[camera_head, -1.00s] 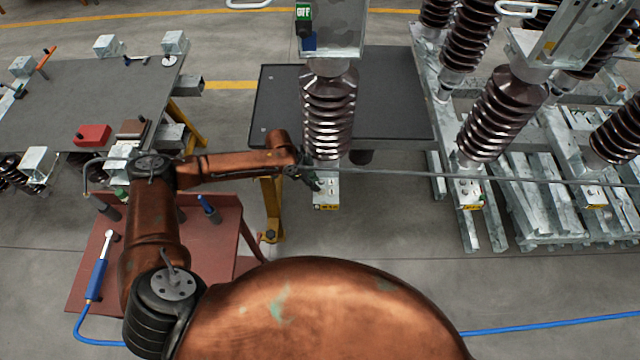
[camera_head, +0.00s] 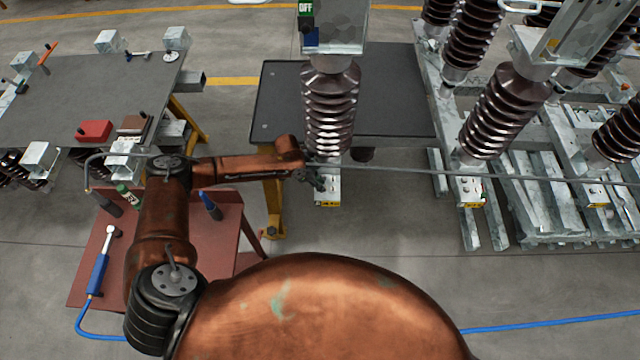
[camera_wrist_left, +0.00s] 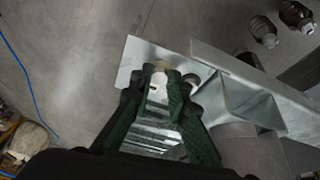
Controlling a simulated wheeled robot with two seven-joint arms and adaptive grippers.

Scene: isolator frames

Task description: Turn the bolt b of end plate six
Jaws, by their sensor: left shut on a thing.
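My left gripper (camera_head: 315,180) is at the left side of a galvanised end plate (camera_head: 329,190) at the foot of the middle brown insulator. The plate carries a yellow label on its front edge. In the left wrist view, the dark green fingers of my left gripper (camera_wrist_left: 161,82) are shut on a small bolt (camera_wrist_left: 158,80) at the pale metal plate (camera_wrist_left: 138,56). The fingers hide most of the bolt. I cannot read the plate's number or the bolt's letter. My right gripper is in neither view.
A long thin rod (camera_head: 450,175) runs right from beside the end plate. A dark table (camera_head: 400,100) stands behind the insulator. A red bench (camera_head: 225,230) with a blue-handled wrench (camera_head: 98,272) is at left. More insulators stand on frames at right.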

